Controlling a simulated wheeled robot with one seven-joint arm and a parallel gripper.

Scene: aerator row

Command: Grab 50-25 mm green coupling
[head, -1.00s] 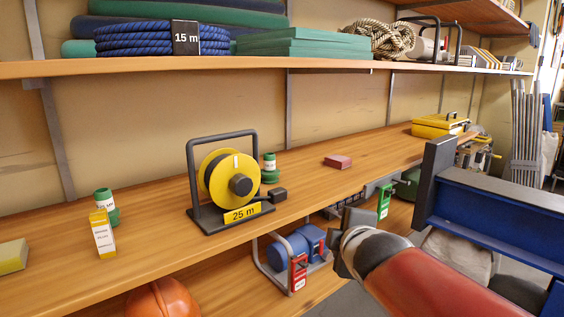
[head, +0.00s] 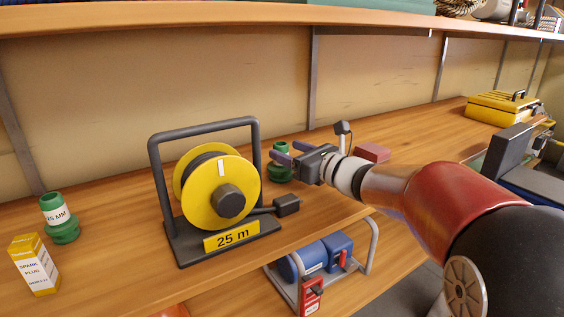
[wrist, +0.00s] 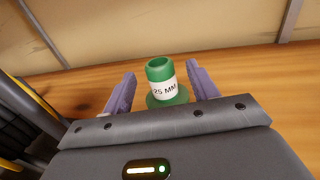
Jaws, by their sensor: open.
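A green stepped coupling (head: 281,170) stands upright on the wooden shelf just right of the yellow reel, partly hidden by my gripper. In the wrist view the coupling (wrist: 166,84) is between the two purple fingers, with a white label whose visible part reads 25 MM; its flange base is partly covered by my gripper body. My gripper (head: 279,153) is open around or just short of it; contact cannot be told. A second green coupling (head: 61,219) stands at the left, its label partly showing 5 MM.
The reel (head: 214,190) marked 25 m stands close left of my gripper, its plug (head: 287,205) in front. A spark plug box (head: 34,265) is at far left. A red block (head: 372,153) lies right, behind my arm. An upper shelf (head: 200,18) runs above.

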